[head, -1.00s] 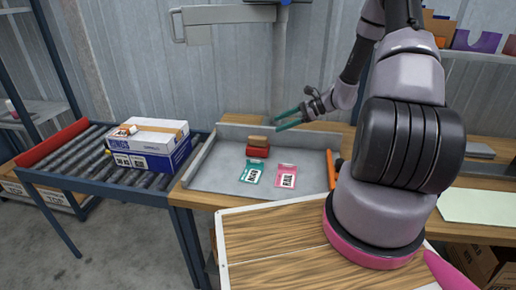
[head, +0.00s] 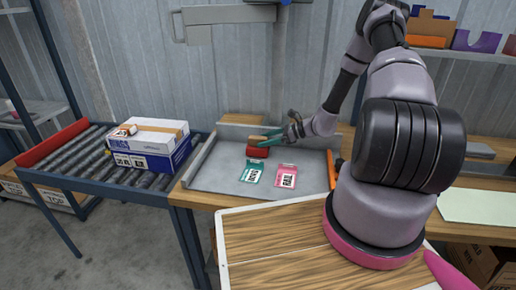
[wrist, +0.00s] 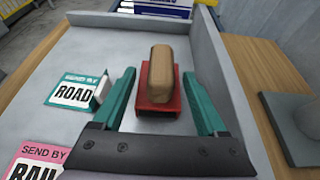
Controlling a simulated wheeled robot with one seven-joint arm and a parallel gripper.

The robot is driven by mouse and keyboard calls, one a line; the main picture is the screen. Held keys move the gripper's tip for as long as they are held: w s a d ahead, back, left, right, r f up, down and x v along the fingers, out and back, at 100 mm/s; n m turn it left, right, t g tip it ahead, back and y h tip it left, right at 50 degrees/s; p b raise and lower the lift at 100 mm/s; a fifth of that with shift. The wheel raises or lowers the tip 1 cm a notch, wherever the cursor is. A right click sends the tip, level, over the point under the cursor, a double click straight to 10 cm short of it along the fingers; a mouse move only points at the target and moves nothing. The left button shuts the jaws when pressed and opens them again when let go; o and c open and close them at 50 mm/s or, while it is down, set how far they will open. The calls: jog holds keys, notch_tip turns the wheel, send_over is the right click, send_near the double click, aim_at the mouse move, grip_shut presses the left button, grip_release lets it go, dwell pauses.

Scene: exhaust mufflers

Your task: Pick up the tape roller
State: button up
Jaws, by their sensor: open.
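The likely tape roller (head: 257,151) is a red block with a tan wooden-looking handle. It sits in the grey tray (head: 221,178) near its back. In the wrist view the tape roller (wrist: 161,78) lies ahead, with its handle on top and pointing away from me. My gripper (head: 264,138) has green fingers and reaches in from the right, at the roller. In the wrist view my gripper (wrist: 158,74) is open, one finger on each side of the roller, with gaps visible. Whether the fingers are level with it or above it is hard to tell.
A green ROAD card (head: 251,174) and a pink RAIL card (head: 287,176) lie in the tray, in front of the roller. The tray has raised walls. An orange item (head: 338,163) is at its right side. Boxes (head: 150,145) stand on the roller conveyor at left.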

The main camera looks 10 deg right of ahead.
aim_at(258, 141)
jog(key=x, duration=0.3)
jog(key=shift+w+a+f, duration=0.15)
jog(key=shift+a, duration=0.05)
grip_shut()
